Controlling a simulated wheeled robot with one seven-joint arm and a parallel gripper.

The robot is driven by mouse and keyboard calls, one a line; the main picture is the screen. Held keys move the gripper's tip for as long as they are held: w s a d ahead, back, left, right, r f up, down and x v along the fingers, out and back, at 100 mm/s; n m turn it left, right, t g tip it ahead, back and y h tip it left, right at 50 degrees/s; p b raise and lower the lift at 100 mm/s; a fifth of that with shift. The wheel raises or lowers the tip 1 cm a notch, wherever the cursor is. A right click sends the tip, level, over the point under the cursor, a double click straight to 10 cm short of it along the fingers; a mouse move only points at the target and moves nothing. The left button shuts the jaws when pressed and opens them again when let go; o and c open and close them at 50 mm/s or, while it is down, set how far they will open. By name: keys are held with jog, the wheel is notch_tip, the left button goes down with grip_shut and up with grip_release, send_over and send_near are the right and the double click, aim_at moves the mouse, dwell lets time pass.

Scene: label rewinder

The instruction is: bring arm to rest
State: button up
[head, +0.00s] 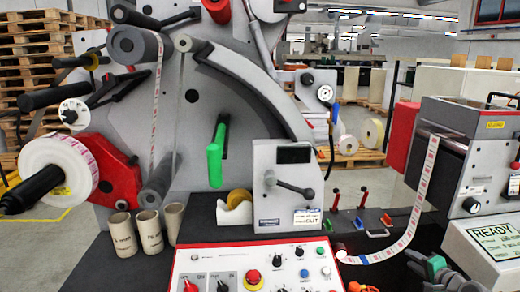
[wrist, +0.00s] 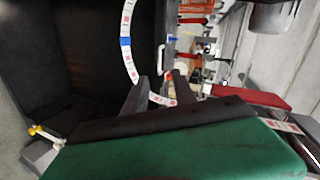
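My gripper (head: 424,264) shows at the lower right of the head view, low in front of the printer, partly cut off by the frame. In the wrist view its two dark fingers (wrist: 161,84) stand apart with a gap between them. A printed label strip (head: 418,195) hangs from the printer and curves down to the dark table at left. In the wrist view the strip (wrist: 131,58) runs past the left finger and part shows through the gap. It seems to lie beyond the fingers; I cannot tell whether they touch it. I see nothing clearly held.
The rewinder (head: 255,95) with its label roll (head: 62,165) fills the left and middle. Its control panel (head: 255,268) is in front. Several cardboard cores (head: 122,235) stand at left. The printer (head: 450,130) and a READY display (head: 492,240) are close by at right.

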jog(key=s+a+f+n+g+y, duration=0.1)
jog(key=s+a+f+n+g, duration=0.2)
jog(key=s+f, duration=0.5)
jog(key=s+a+f+g, duration=0.3)
jog(key=s+f+g, duration=0.15)
jog(key=f, duration=0.55)
jog(key=s+a+n+g+y, duration=0.1)
jog(key=s+a+g, duration=0.4)
jog(key=s, duration=0.7)
jog(key=s+a+r+n+g+h+p, duration=0.1)
jog(key=s+a+r+n+g+p, duration=0.2)
jog(key=s+a+r, duration=0.85)
jog(key=w+a+r+n+t+h, duration=0.1)
jog(key=w+a+r+n+t, duration=0.1)
jog(key=a+r, duration=0.6)
jog(key=w+a+r+n+t+h, duration=0.1)
jog(key=w+a+r+n+t, duration=0.1)
jog(key=w+a+r+n, duration=0.3)
jog(key=w+a+r, duration=0.1)
jog(key=a+r, duration=0.3)
jog(key=a, duration=0.1)
jog(key=shift+r+t+p, duration=0.3)
jog(key=shift+t+p, duration=0.05)
jog(key=shift+w, duration=0.1)
